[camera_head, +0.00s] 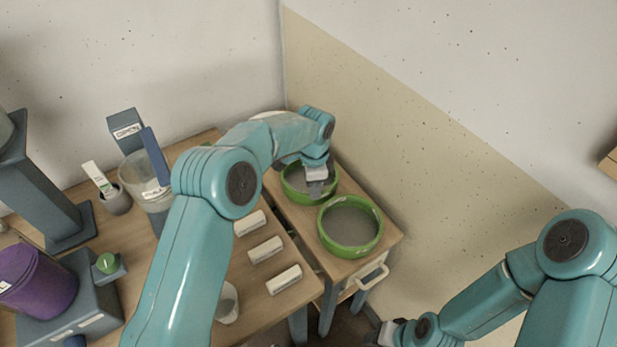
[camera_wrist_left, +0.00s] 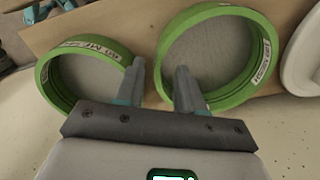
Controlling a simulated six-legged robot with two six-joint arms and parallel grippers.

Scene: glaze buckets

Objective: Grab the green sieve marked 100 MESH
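Two green round sieves stand side by side on the small wooden stand. The back sieve (camera_head: 289,189) is partly covered by my left gripper (camera_head: 317,184); it is the right-hand sieve (camera_wrist_left: 243,92) in the left wrist view. The front sieve (camera_head: 350,251) is the left-hand sieve (camera_wrist_left: 47,88) there. My left gripper (camera_wrist_left: 160,78) is open, one finger over the back sieve's inside and the other near the gap between the sieves. My right gripper (camera_head: 388,333) is low, its fingers unclear.
The stand (camera_head: 390,236) has a drawer handle (camera_head: 372,277) and sits against the wall. The wooden table (camera_head: 265,309) holds several pale blocks (camera_head: 284,279), a clear jug (camera_head: 143,178) and a purple bucket (camera_head: 37,281). A white round object (camera_wrist_left: 302,60) lies beyond the back sieve.

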